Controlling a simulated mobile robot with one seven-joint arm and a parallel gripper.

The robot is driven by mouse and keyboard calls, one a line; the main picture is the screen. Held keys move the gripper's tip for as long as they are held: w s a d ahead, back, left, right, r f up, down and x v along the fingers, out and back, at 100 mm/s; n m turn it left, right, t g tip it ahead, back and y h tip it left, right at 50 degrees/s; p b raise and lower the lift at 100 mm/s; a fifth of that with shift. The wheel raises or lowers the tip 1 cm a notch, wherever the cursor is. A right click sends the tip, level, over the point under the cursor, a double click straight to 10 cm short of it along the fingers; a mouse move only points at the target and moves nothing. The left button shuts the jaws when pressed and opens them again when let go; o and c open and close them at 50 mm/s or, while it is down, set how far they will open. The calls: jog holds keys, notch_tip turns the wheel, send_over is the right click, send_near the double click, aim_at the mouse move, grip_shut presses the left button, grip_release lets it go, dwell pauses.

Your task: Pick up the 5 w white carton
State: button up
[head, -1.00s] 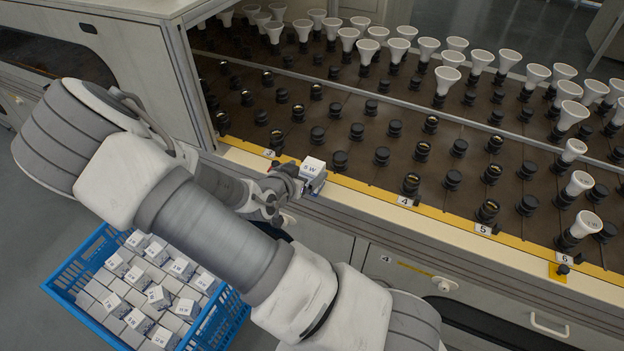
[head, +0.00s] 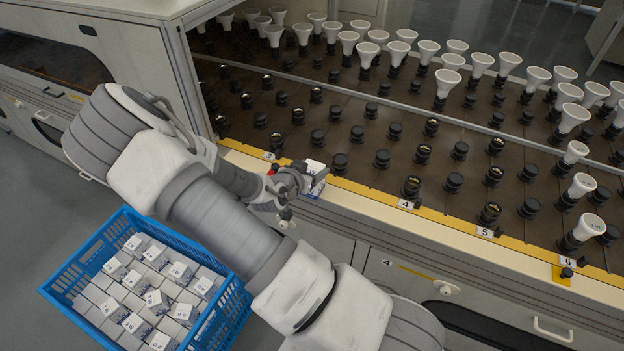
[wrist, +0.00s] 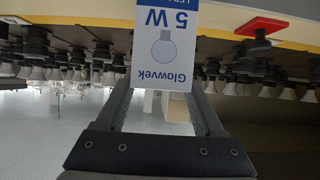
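The 5 W white carton (head: 316,167) stands on the pale front ledge of the rack, just right of the number 3 label. In the wrist view the white and blue carton (wrist: 166,45) appears upside down, reading "5 W" and "Glowvek". My gripper (head: 302,180) is at the carton, coming from its left, and partly covers it in the head view. In the wrist view my gripper's two fingers (wrist: 165,92) are spread, one toward each side of the carton's near edge. Contact with the carton cannot be made out.
A red piece (wrist: 262,26) is beside the carton on the ledge. The rack (head: 350,190) behind holds many black sockets and white bulbs. A blue crate (head: 75,262) full of white cartons is on the floor at lower left. The ledge toward label 4 (head: 405,204) is clear.

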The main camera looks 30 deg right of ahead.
jog(key=c, duration=0.7)
jog(key=shift+c, duration=0.2)
